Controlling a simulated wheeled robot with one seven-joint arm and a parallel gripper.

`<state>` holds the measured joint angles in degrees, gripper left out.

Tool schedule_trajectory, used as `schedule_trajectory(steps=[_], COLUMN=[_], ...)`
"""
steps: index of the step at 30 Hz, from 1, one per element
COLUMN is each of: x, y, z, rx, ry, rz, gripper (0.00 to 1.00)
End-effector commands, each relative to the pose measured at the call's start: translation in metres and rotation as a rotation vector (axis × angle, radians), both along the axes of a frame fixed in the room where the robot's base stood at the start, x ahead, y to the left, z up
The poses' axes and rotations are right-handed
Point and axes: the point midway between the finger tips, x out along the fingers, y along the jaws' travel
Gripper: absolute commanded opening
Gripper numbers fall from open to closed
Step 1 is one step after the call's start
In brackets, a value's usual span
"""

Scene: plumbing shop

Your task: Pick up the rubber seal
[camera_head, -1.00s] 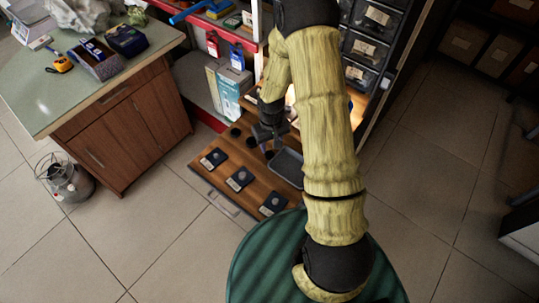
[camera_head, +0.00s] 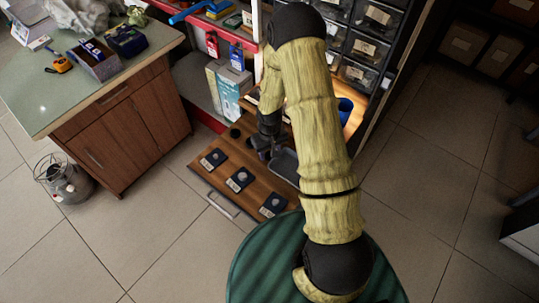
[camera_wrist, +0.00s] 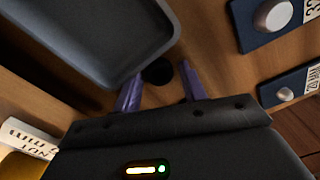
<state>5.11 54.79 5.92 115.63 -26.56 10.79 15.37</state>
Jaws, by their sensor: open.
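A small black round piece, likely the rubber seal (camera_wrist: 157,72), lies on the wooden drawer floor in the wrist view, partly covered by the grey tray's edge. My gripper (camera_wrist: 160,88) is open, its two purple fingers on either side of the piece and apart from it. In the head view my gripper (camera_head: 264,153) hangs low over the open drawer (camera_head: 216,181), beside the tray. Black round pieces (camera_head: 235,133) show on the drawer left of my gripper. I cannot tell the fingers' exact height above the wood.
The grey tray (camera_head: 284,166) sits close to my gripper and fills the upper left of the wrist view (camera_wrist: 100,40). Several dark labelled pads (camera_head: 239,180) holding round parts line the drawer's front. A cabinet (camera_head: 122,125) stands left; boxes (camera_head: 228,86) stand behind.

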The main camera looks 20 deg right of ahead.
Motion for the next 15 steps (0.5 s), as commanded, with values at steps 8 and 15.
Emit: schedule_trajectory(steps=[8, 15], x=[-0.0002, -0.0003], y=[0.0000, 0.0001], z=[0.0002, 0.0002], rx=[0.000, 0.000], ry=[0.001, 0.001], rz=[0.000, 0.000], gripper=[0.36, 0.09])
